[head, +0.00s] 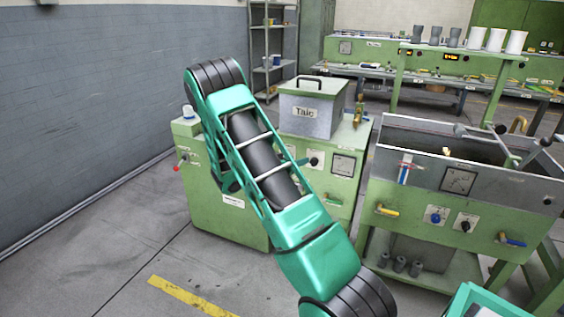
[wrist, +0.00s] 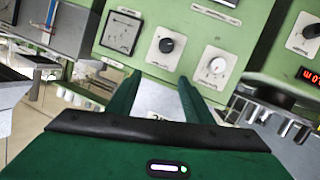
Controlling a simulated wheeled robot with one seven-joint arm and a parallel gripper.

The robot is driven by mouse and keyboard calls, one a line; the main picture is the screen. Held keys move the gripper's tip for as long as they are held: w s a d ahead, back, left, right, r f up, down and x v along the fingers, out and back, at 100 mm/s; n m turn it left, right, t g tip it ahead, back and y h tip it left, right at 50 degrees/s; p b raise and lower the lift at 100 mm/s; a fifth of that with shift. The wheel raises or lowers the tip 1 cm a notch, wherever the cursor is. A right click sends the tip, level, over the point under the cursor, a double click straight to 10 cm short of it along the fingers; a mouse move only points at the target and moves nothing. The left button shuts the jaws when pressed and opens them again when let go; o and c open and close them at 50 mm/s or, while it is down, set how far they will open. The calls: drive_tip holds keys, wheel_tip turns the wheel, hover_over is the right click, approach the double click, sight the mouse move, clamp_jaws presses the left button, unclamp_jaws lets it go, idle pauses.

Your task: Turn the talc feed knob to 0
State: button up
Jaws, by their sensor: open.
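The green machine (head: 225,215) stands at the middle left in the head view and carries a grey box labelled Talc (head: 305,110). On its front, a black knob on a white plate (head: 316,160) sits left of a square gauge. The wrist view, turned about upside down, shows this black knob (wrist: 166,45) between the gauge and a white knob (wrist: 218,66). I cannot read which is the talc feed knob. My gripper (wrist: 158,78) is open and empty, its fingertips apart from both knobs. In the head view my arm hides the gripper and white knob.
The square gauge (head: 343,165) is beside the black knob. A red-tipped handle (head: 181,161) sticks out at the machine's left. A second green machine with a grey trough (head: 460,150) stands close on the right. Open floor (head: 110,245) lies at the left front.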

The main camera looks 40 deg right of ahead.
drive_tip(key=w+a+f+n+t+h, duration=0.1)
drive_tip(key=w+a+f+n+t, duration=0.15)
drive_tip(key=w+f+t, duration=0.5)
drive_tip(key=w+d+g, duration=0.2)
drive_tip(key=w+d, duration=0.4)
drive_tip(key=d, duration=0.3)
drive_tip(key=shift+d+n, duration=0.3)
drive_tip(key=shift+n, duration=0.15)
drive_tip(key=c, duration=1)
